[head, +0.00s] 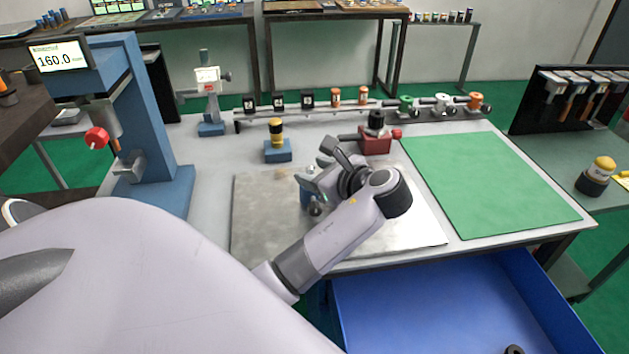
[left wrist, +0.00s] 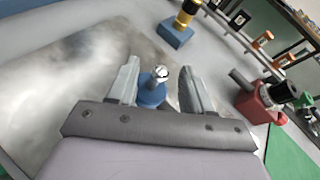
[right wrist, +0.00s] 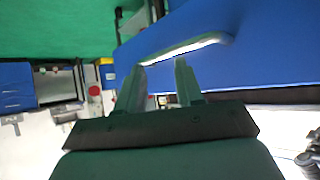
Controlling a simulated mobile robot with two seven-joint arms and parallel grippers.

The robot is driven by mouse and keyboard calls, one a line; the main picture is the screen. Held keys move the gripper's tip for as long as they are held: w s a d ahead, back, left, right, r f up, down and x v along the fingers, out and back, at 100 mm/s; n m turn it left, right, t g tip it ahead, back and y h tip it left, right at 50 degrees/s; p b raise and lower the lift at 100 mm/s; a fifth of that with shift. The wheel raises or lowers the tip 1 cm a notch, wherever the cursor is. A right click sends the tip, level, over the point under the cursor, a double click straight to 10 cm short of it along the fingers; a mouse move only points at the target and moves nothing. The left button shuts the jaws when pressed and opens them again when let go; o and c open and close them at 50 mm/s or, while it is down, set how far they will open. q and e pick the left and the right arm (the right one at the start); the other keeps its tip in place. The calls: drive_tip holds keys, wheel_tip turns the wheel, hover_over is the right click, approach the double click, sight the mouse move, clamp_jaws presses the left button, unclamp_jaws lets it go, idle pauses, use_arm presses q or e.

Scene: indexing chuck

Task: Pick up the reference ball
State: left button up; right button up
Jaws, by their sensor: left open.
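The reference ball (left wrist: 160,72) is a small shiny sphere on top of a round blue stand (left wrist: 151,92), upright on the metal plate. In the left wrist view it shows between the two fingers of my left gripper (left wrist: 158,82), which is open with a gap on either side of the ball. In the head view my left gripper (head: 319,170) is above the plate; it and the wrist hide most of the stand, and the ball cannot be made out. My right gripper (right wrist: 160,75) is open, near a pale handle (right wrist: 185,48) on a blue front.
A yellow-and-black piece on a blue block (head: 278,151) and a red fixture (head: 376,141) stand behind the metal plate (head: 262,210). A green mat (head: 490,185) is clear at right. A blue drawer (head: 450,305) stands open below. A blue press (head: 150,120) is at left.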

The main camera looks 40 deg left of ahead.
use_arm(q)
drive_tip(key=x, duration=0.3)
drive_tip(key=shift+a+f, duration=0.1)
drive_tip(key=shift+a, duration=0.1)
drive_tip(key=shift+c, duration=0.3)
clamp_jaws()
